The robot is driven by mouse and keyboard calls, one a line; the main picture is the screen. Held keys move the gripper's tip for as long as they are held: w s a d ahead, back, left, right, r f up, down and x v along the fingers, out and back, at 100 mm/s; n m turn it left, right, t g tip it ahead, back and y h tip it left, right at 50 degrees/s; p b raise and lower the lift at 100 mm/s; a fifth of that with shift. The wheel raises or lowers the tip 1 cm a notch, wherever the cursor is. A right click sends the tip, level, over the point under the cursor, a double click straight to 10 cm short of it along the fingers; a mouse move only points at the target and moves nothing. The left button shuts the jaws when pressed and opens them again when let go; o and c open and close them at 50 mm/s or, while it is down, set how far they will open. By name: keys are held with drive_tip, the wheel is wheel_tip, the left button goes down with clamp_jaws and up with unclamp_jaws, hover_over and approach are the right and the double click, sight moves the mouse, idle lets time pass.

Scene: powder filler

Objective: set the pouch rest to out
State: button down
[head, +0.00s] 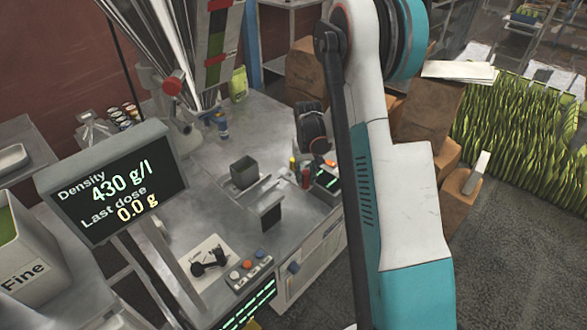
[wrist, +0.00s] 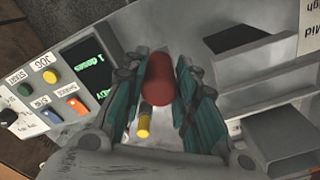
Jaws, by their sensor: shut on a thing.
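In the wrist view my gripper (wrist: 158,108) has its teal fingers on both sides of a red knob (wrist: 158,80), shut on it. A smaller yellow knob (wrist: 143,122) shows just below it between the fingers. In the head view the red knob (head: 306,178) and yellow knob (head: 293,163) stand near the front panel, under the dark end of my arm; the fingertips are not clear there. Grey shelf-like parts (wrist: 245,62) lie right of the fingers in the wrist view. I cannot tell which part is the pouch rest, or its position.
A button panel with a small display (wrist: 85,68) lies left of the fingers. A dark open box (head: 243,172) and an upright plate (head: 270,208) stand on the steel top. A density screen (head: 115,185) and a bin marked Fine (head: 30,265) are at left.

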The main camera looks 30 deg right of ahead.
drive_tip(key=shift+s+d, duration=0.2)
drive_tip(key=shift+s, duration=0.45)
drive_tip(key=shift+s+d, duration=0.15)
drive_tip(key=shift+s, duration=0.45)
drive_tip(key=c, duration=1.3)
unclamp_jaws()
drive_tip(key=shift+s+d, duration=0.1)
drive_tip(key=shift+s, duration=0.05)
drive_tip(key=shift+r, duration=0.15)
wheel_tip(320, 180, up, 12)
drive_tip(key=shift+f, duration=0.15)
